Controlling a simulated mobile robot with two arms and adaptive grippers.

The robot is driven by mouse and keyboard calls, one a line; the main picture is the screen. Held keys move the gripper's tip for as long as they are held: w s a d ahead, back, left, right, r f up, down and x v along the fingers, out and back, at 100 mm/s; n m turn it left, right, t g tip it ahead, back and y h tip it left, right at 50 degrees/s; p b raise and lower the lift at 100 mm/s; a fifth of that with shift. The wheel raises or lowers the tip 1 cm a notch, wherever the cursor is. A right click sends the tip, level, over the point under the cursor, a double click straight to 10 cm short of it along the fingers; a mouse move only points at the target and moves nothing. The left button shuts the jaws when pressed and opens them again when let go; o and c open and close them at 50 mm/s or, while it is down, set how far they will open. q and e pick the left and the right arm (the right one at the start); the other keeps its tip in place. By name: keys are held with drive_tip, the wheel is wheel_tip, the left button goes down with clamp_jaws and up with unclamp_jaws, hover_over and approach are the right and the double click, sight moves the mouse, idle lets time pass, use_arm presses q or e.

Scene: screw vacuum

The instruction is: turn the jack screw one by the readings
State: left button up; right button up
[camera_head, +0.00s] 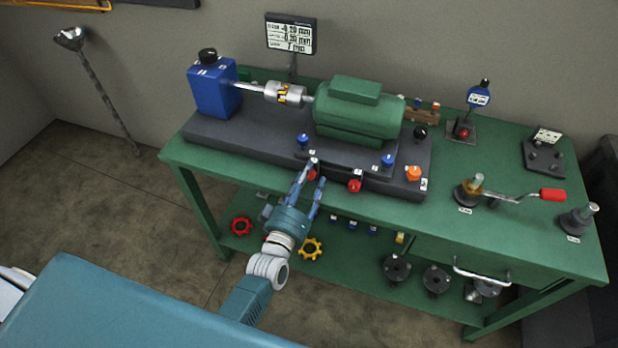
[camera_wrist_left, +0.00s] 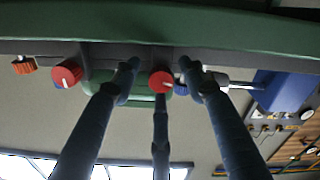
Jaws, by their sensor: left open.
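Two red jack screw knobs stand at the front edge of the dark base plate (camera_head: 230,135). The left red knob (camera_head: 311,175) is at my left gripper (camera_head: 312,172); in the left wrist view this knob (camera_wrist_left: 161,80) shows between my open fingers (camera_wrist_left: 160,92). I cannot tell whether they touch it. The right red knob (camera_head: 354,185) stands free, also in the left wrist view (camera_wrist_left: 67,73). Their labels are too small to read. The readout (camera_head: 290,35) behind the bench seems to show about -0.20 mm above -0.26 mm; digits are blurred. My right gripper is not in view.
A green motor (camera_head: 355,110), coupling (camera_head: 285,93) and blue pump (camera_head: 213,88) sit on the plate. Blue knobs (camera_head: 387,160) and an orange knob (camera_head: 413,174) are near. A red-handled crank (camera_head: 552,195) and dial stand (camera_head: 460,130) are on the right. Handwheels (camera_head: 311,248) lie below.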

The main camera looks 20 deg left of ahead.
use_arm(q)
drive_tip(key=s, duration=1.1)
drive_tip(key=shift+s+a, duration=0.2)
drive_tip(key=shift+s, duration=0.2)
drive_tip(key=shift+f, duration=0.1)
drive_tip(key=s+d+f+m+g+h, duration=0.1)
drive_tip(key=s+f+m+g, duration=0.35)
drive_tip(key=f, duration=1.15)
drive_tip(key=s+f+m+g, duration=0.1)
drive_tip(key=s+f+g, duration=0.4)
drive_tip(key=s+f, duration=0.7)
drive_tip(key=s+a+f+m+g, duration=0.1)
drive_tip(key=s+a+f+g, duration=0.2)
drive_tip(key=s+f, duration=0.5)
drive_tip(key=s+a+f+m+g+y, duration=0.1)
drive_tip(key=s+a+f+g, duration=0.3)
drive_tip(key=s+f, duration=0.5)
drive_tip(key=s+m, duration=0.1)
drive_tip(key=s, duration=0.4)
drive_tip(key=shift+f+y, duration=0.3)
